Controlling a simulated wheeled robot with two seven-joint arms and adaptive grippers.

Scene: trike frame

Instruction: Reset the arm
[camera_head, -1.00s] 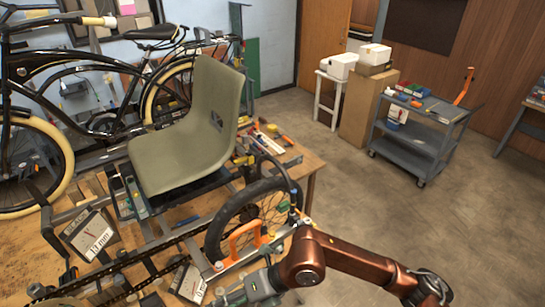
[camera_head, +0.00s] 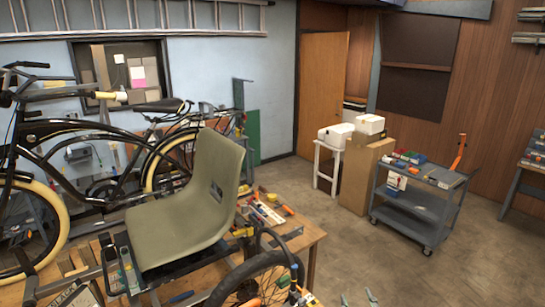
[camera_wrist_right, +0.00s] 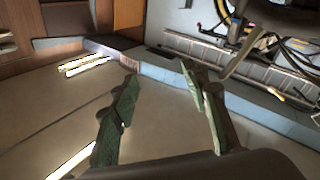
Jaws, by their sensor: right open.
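My right gripper (camera_head: 358,299) shows only as two greenish fingertips at the bottom edge of the head view, to the right of the trike's wheel. The fingertips are apart with floor visible between them. In the right wrist view the same gripper (camera_wrist_right: 158,95) has its two green fingers spread wide, with nothing between them. The rest of my right arm is out of the head view. My left gripper is not in view. The trike frame's olive seat (camera_head: 188,205) and its spoked wheel (camera_head: 256,285) are at the left, apart from the fingertips.
A wooden workbench (camera_head: 307,238) carries the trike parts and tools. A black bicycle (camera_head: 95,150) stands behind it. A grey cart (camera_head: 415,205), a cardboard box (camera_head: 362,178) and a white stool (camera_head: 328,165) stand farther back. The floor (camera_head: 365,258) between them is clear.

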